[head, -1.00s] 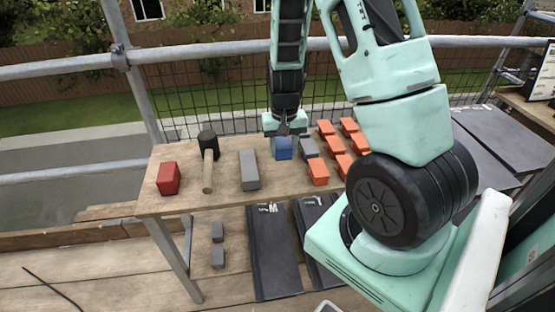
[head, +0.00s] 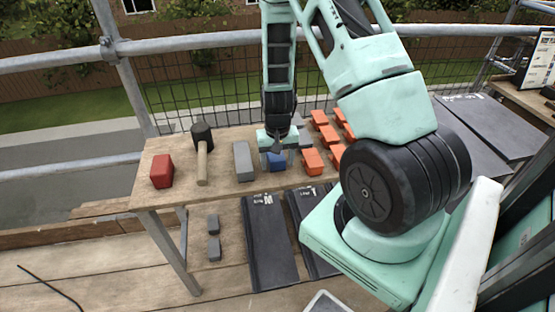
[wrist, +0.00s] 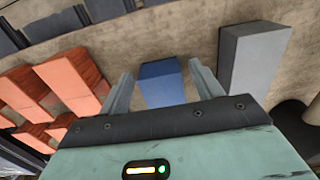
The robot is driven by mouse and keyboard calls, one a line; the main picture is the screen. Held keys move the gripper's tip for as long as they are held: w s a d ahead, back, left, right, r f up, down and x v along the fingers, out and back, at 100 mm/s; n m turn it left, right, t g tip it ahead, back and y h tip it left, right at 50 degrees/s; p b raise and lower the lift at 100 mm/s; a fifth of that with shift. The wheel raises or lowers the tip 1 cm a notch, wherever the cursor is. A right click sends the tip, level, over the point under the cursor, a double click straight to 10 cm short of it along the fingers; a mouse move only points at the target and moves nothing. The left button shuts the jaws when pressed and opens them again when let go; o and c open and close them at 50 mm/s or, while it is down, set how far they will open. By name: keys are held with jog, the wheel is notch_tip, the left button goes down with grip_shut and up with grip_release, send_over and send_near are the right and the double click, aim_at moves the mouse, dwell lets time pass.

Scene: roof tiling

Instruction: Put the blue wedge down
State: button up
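The blue wedge (head: 276,161) is on the wooden table, between the long grey block and the orange pieces. In the wrist view the blue wedge (wrist: 162,84) lies between my fingers, with a narrow gap visible on each side. My gripper (head: 277,146) is low over the table, and in the wrist view my gripper (wrist: 163,88) has its fingers apart, one either side of the wedge. The wedge's near end is partly hidden by the gripper body in the wrist view.
A long grey block (head: 243,161) stands close left of the wedge. Orange pieces (head: 312,161) stand in rows to the right. A mallet (head: 202,152) and a red block (head: 162,170) are farther left. Dark tiles (head: 268,240) lie below the table.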

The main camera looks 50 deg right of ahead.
notch_tip(320, 180, up, 12)
jog(key=s+a+r+n+y, duration=0.1)
jog(key=a+r+n, duration=0.3)
jog(key=a, duration=0.7)
jog(key=s+a+r+n, duration=0.2)
jog(key=a+r+n, duration=0.1)
jog(key=a, duration=0.8)
jog(key=s+a+r+n, duration=0.2)
jog(key=s+a+n, duration=0.2)
jog(key=s, duration=0.3)
jog(key=s+a+r+n, duration=0.2)
jog(key=s+a+n, duration=0.2)
jog(key=s+a, duration=0.3)
jog(key=shift+r+p, duration=0.3)
jog(key=shift+r, duration=0.05)
jog(key=shift+w+a+r, duration=0.1)
